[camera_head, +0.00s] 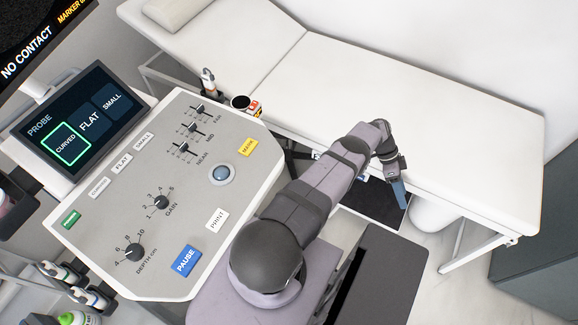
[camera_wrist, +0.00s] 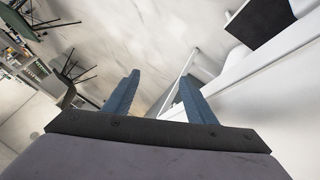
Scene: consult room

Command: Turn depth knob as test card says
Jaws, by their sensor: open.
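The depth knob (camera_head: 133,252) is a black dial at the lower left of the grey console panel (camera_head: 185,235), in the head view. Its scale is marked around 4 to 10 and labelled DEPTH cm; I cannot read its exact setting. The gain knob (camera_head: 161,202) sits above and right of it. I see no test card that I can make out. My gripper (camera_head: 399,195) is far right of the console, by the couch's near edge, pointing down. In the wrist view its two blue fingers (camera_wrist: 158,98) are apart with nothing between them.
The probe screen (camera_head: 80,118) shows CURVED framed in green. A trackball (camera_head: 222,175), sliders (camera_head: 190,128) and a blue PAUSE button (camera_head: 186,260) share the panel. A cup (camera_head: 241,103) stands at its far edge.

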